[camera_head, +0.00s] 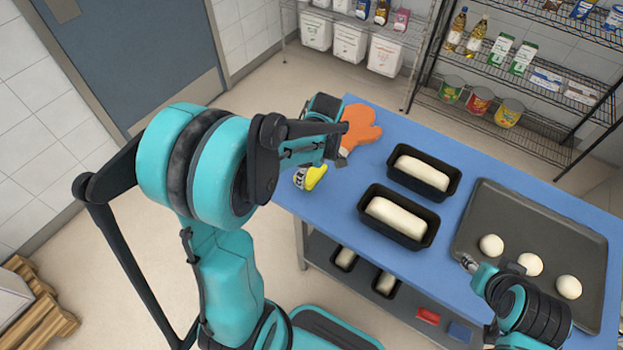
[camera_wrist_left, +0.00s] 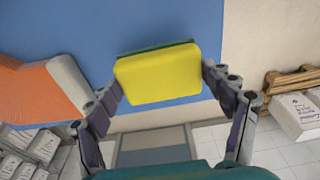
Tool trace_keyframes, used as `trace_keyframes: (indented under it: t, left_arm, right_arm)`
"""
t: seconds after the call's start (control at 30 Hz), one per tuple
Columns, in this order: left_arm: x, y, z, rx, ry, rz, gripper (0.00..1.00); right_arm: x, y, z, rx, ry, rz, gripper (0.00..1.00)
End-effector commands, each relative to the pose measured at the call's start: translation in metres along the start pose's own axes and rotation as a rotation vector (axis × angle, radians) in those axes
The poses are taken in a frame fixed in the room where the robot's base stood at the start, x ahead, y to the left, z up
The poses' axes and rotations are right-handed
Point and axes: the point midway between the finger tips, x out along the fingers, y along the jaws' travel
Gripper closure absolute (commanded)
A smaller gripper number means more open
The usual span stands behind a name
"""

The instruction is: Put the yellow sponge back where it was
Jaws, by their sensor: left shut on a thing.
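The yellow sponge (camera_wrist_left: 158,77) is between the two fingers of my left gripper (camera_wrist_left: 165,85) in the left wrist view, its yellow face toward the camera and a thin green layer along its far edge. In the head view the sponge (camera_head: 316,178) shows as a small yellow patch at my left gripper (camera_head: 311,172), by the left edge of the blue table (camera_head: 345,235). My left gripper is shut on it. I cannot tell whether the sponge touches the table. My right gripper (camera_head: 468,263) is over the table near the baking tray; its jaw state is unclear.
An orange oven mitt (camera_head: 360,128) lies close to my left gripper. Two dark loaf pans (camera_head: 433,226) (camera_head: 455,187) with dough stand mid-table. A grey baking tray (camera_head: 560,228) holds three dough balls on the right. Wire shelves (camera_head: 520,113) stand behind the table.

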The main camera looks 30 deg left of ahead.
Motion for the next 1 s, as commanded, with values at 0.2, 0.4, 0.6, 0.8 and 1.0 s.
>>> trace_keyframes:
  t: [0.2, 0.4, 0.6, 0.8, 1.0]
  left_arm:
    - [0.031, 0.0, 0.004, 0.001, 0.001, -0.001, 0.42]
    - [0.038, 0.0, 0.006, 0.001, 0.001, -0.002, 0.42]
    - [0.04, 0.0, 0.006, 0.001, 0.001, -0.002, 0.42]
    - [0.041, 0.0, 0.006, 0.001, 0.001, -0.002, 0.0]
    - [0.041, 0.0, 0.006, 0.001, 0.001, -0.002, 0.0]
  right_arm:
    - [0.013, 0.0, 0.009, 0.0, 0.0, 0.0, 0.6]
    - [0.014, 0.0, 0.01, 0.0, 0.0, 0.0, 0.6]
    - [0.016, 0.0, 0.011, 0.0, 0.0, 0.0, 0.6]
    - [0.016, 0.0, 0.011, 0.0, 0.0, 0.0, 0.6]
    - [0.016, 0.0, 0.011, 0.0, 0.0, 0.0, 0.6]
